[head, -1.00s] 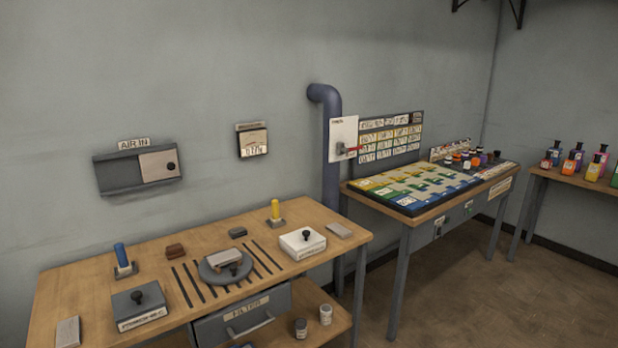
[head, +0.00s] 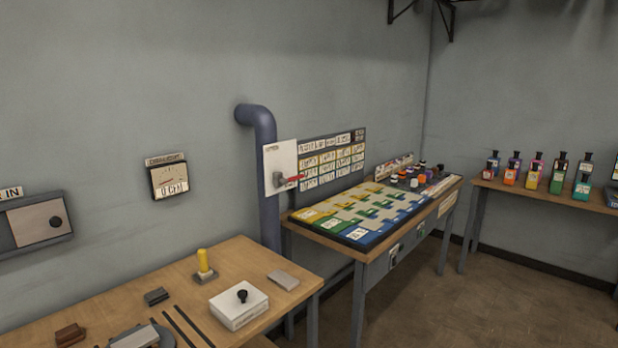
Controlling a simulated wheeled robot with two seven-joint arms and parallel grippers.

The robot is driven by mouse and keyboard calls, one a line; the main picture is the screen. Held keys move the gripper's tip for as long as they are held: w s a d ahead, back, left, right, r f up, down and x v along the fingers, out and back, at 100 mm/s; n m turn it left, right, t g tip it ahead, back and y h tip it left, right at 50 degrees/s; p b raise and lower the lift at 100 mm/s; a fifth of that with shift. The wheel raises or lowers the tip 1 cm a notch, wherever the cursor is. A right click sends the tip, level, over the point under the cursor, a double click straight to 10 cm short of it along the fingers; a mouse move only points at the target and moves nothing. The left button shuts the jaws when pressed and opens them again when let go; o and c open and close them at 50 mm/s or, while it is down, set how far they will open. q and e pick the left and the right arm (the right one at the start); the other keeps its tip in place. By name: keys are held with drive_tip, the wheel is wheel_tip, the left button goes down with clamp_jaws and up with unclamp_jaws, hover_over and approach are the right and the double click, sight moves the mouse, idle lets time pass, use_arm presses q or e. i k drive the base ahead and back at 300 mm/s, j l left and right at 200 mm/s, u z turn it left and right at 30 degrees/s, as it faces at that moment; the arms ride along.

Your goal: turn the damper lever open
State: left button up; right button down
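The damper lever (head: 292,179) has a red handle and sits on a white plate (head: 281,160) fixed to the blue-grey pipe (head: 267,205) on the back wall. The handle points to the right, roughly level, across the left edge of the label board. The lettering on the plate is too small to read. Neither of my grippers is in the head view.
A wooden bench (head: 215,266) with a white box (head: 239,304) and a yellow-handled peg (head: 203,262) stands at the front left. A second table (head: 372,262) carries a coloured board (head: 365,208) below the lever. Open floor (head: 440,310) lies at the front right.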

sight(285, 180)
drive_tip(key=i+l+z, duration=1.05)
drive_tip(key=i+z, duration=0.15)
drive_tip(key=i, duration=0.2)
drive_tip(key=i+l, duration=0.15)
drive_tip(key=i, duration=0.75)
drive_tip(key=i+l+z, duration=0.1)
drive_tip(key=i, duration=0.8)
drive_tip(key=i+u, duration=0.3)
drive_tip(key=u, duration=0.15)
drive_tip(key=i+l+u, duration=0.25)
drive_tip(key=u, duration=0.2)
drive_tip(key=i+l+u, duration=0.25)
drive_tip(key=u, duration=0.2)
drive_tip(key=i+l+u, duration=0.25)
drive_tip(key=u, duration=0.25)
drive_tip(key=l, duration=0.1)
